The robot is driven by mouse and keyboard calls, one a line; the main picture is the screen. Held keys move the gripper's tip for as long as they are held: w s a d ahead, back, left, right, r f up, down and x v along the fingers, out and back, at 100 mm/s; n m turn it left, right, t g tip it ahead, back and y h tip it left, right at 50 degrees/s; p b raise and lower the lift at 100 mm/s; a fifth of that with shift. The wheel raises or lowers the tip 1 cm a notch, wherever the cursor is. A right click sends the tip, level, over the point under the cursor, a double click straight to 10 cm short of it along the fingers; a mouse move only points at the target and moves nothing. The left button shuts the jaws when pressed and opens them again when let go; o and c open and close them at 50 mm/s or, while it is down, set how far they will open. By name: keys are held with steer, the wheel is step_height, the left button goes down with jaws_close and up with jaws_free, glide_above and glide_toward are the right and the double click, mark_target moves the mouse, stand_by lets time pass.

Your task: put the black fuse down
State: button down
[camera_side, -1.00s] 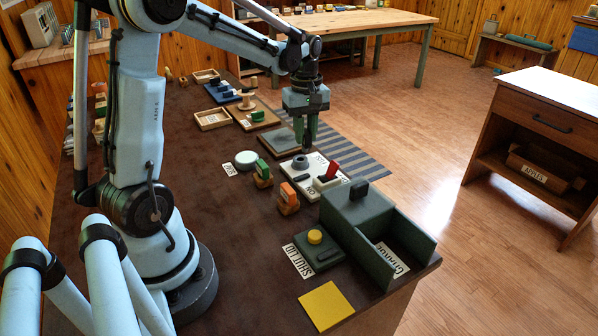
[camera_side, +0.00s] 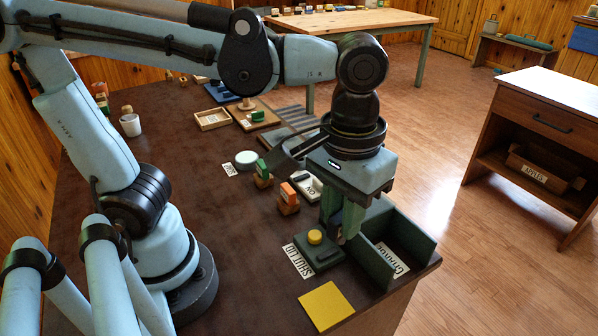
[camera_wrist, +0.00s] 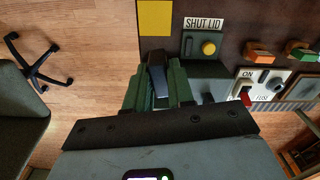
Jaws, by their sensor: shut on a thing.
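My gripper (camera_side: 343,224) is shut on a dark block, the black fuse (camera_wrist: 158,78), which sits between the green fingers in the wrist view. In the side view only a small dark end of the fuse (camera_side: 341,239) shows below the fingers. The gripper points down at the dark green box (camera_side: 421,243), near the edge of its open compartment. I cannot tell whether the fuse touches the box. The white panel (camera_wrist: 240,83) marked ON and FUSE, with a red switch (camera_wrist: 245,95) and a round grey socket (camera_wrist: 268,80), is away from the gripper.
The SHUT LID pad (camera_side: 320,254) with its yellow button (camera_side: 315,237) is close left of the gripper. A yellow square (camera_side: 327,306) lies near the table's front edge. Orange (camera_side: 288,197) and green (camera_side: 263,172) blocks stand behind. The brown tabletop (camera_side: 200,200) is clear at left.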

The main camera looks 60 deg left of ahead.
steer(key=s+d+f+n, duration=0.2)
steer(key=s+d, duration=0.4)
steer(key=s, duration=0.6)
glide_above(326, 305)
steer(key=shift+f, duration=5.75)
steer(key=c, duration=1)
jaws_free()
steer(key=shift+f, duration=0.1)
